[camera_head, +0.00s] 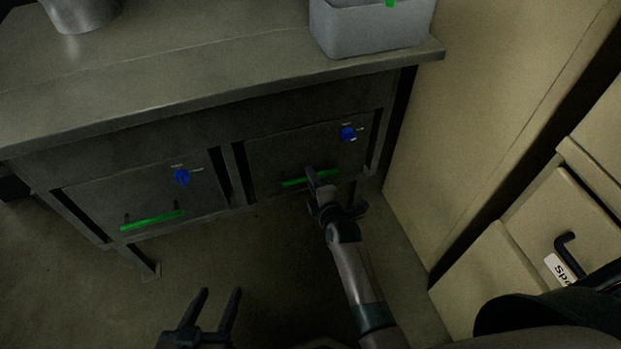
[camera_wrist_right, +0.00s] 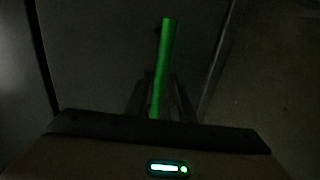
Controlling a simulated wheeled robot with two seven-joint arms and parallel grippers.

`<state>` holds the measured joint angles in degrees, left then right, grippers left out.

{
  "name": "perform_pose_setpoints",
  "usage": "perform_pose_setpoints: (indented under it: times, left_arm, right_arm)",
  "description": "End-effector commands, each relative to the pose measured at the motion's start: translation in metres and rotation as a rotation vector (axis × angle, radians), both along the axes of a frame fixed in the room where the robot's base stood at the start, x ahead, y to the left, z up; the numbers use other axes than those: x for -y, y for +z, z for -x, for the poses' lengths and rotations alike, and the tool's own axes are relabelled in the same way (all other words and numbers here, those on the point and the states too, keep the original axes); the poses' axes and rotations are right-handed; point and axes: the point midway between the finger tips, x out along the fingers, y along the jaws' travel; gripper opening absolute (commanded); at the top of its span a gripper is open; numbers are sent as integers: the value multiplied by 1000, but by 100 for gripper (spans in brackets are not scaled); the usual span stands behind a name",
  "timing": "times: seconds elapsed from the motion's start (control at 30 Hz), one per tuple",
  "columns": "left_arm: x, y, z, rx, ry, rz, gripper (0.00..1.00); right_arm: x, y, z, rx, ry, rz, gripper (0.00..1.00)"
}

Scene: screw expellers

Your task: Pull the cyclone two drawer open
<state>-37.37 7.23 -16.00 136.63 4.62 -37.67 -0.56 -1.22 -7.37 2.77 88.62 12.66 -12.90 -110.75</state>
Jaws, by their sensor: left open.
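Two grey drawers sit under the worktop: a left drawer (camera_head: 140,200) with a green bar handle (camera_head: 152,221) and a right drawer (camera_head: 300,155) with a green bar handle (camera_head: 293,182). Both look closed. Their small labels are too small to read, so I cannot tell which is cyclone two. My right gripper (camera_head: 314,177) is at the right drawer's handle. In the right wrist view the green handle (camera_wrist_right: 162,65) runs between its dark fingers (camera_wrist_right: 160,98); whether they grip it is unclear. My left gripper (camera_head: 219,293) is open and empty, low in front of the cabinet.
Blue knobs (camera_head: 181,177) and (camera_head: 348,133) are above the handles. A grey bin (camera_head: 368,28) and a metal container (camera_head: 80,14) stand on the worktop (camera_head: 200,65). A beige cabinet (camera_head: 480,100) stands close on the right. The floor (camera_head: 245,250) in front of the drawers is clear.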

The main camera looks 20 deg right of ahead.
Motion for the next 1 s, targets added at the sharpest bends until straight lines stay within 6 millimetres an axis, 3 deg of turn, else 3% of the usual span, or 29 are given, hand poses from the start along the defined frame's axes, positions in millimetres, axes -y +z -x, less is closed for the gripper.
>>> perform_pose_setpoints:
  times: [0.47, 0.57, 1.0]
  left_arm:
    - [2, 7, -5, 43, 1, 10, 49]
    - [2, 7, -5, 43, 2, 10, 49]
    - [0, 1, -1, 0, 1, 0, 49]
  right_arm:
    - [0, -2, -9, 0, 0, -1, 21]
    - [-1, -2, -9, 0, 0, -1, 0]
    - [0, -2, -4, -1, 0, 0, 0]
